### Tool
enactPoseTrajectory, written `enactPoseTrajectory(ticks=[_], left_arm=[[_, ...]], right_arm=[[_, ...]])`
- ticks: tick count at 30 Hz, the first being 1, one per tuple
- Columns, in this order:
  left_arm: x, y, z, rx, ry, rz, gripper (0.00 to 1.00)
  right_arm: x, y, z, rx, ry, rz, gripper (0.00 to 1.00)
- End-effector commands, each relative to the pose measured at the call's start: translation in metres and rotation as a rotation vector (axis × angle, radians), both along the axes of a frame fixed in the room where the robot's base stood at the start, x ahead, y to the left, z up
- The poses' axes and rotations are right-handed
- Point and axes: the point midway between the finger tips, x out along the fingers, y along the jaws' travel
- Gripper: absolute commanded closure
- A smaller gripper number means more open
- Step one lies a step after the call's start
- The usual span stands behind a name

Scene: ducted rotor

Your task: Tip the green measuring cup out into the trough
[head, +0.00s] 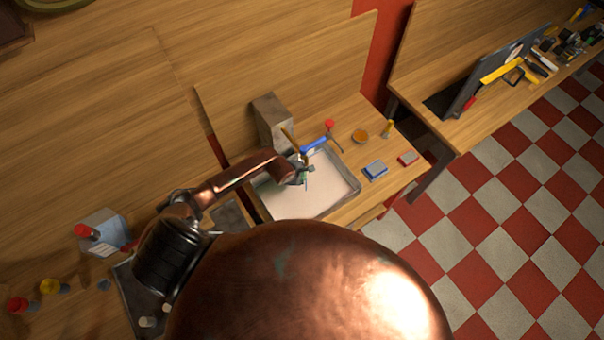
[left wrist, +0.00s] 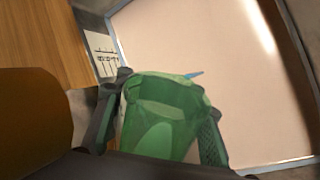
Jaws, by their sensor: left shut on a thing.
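The green measuring cup (left wrist: 165,112) is translucent and sits between the fingers of my left gripper (left wrist: 163,125), which is shut on it. In the head view my left gripper (head: 301,172) is over the trough (head: 347,167), and only a small bit of green shows there. The trough is a grey-rimmed rectangular tray with a smooth, pale pinkish inside; this pale area (left wrist: 200,45) fills much of the left wrist view behind the cup. Whether anything is in the cup, I cannot tell. My right gripper is not in view.
A grey block (head: 270,120) stands behind the trough. A blue bar (head: 315,145) and a red knob (head: 329,124) are at its far edge.

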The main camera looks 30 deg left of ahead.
Motion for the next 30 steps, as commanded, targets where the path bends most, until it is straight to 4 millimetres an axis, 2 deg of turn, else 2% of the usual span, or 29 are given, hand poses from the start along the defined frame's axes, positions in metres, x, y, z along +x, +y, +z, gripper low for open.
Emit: enactPoseTrajectory(ticks=[16, 24, 30], left_arm=[[0.0003, -0.0002, 0.0001, 0.003, 0.000, -0.001, 1.00], [0.0003, -0.0001, -0.0080, 0.116, 0.029, -0.003, 1.00], [0.0002, -0.0021, -0.0094, 0.135, 0.033, -0.005, 1.00]], right_arm=[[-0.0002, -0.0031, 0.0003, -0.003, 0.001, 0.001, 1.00], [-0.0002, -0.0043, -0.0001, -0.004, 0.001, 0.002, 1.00], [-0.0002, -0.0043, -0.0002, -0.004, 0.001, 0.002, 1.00]])
